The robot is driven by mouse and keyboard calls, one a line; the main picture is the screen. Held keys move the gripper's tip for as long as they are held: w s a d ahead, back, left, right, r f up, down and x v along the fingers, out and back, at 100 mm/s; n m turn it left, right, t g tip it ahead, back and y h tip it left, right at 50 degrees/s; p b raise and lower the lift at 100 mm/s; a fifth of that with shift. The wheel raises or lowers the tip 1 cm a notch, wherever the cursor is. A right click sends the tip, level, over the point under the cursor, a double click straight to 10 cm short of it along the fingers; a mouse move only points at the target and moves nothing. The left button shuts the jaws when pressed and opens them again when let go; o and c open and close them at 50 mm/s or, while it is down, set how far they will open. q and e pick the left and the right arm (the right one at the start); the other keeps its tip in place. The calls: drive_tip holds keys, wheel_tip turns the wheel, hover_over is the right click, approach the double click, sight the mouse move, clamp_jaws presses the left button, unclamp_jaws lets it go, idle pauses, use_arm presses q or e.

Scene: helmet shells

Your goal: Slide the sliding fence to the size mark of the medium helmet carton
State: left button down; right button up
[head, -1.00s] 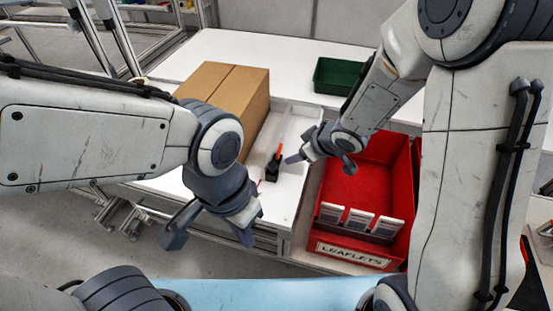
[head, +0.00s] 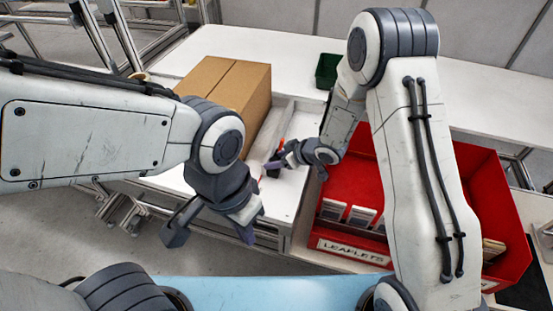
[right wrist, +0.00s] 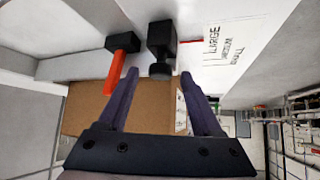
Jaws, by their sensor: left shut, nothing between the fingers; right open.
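The sliding fence's black clamp (right wrist: 161,40) and its orange-red lever (right wrist: 122,72) show in the right wrist view, just beyond my fingertips. A thin red pointer (right wrist: 190,41) reaches from the clamp side toward a white size label (right wrist: 230,45) reading LARGE, MEDIUM, SMALL; I cannot tell which line it marks. My right gripper (right wrist: 158,78) is open, its fingers apart and empty, facing the clamp. My left gripper (head: 247,235) is shut and empty, in front of the table's edge.
A red bin (head: 350,180) marked LEAFLETS stands right of the fence's tray, partly behind my right arm. A dark green bin (head: 326,68) stands at the back. The white table (head: 290,50) is clear behind the carton.

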drive_tip(key=shift+a+f, duration=0.1)
drive_tip(key=shift+f, duration=0.05)
clamp_jaws()
drive_tip(key=shift+w, duration=0.1)
idle(1.4)
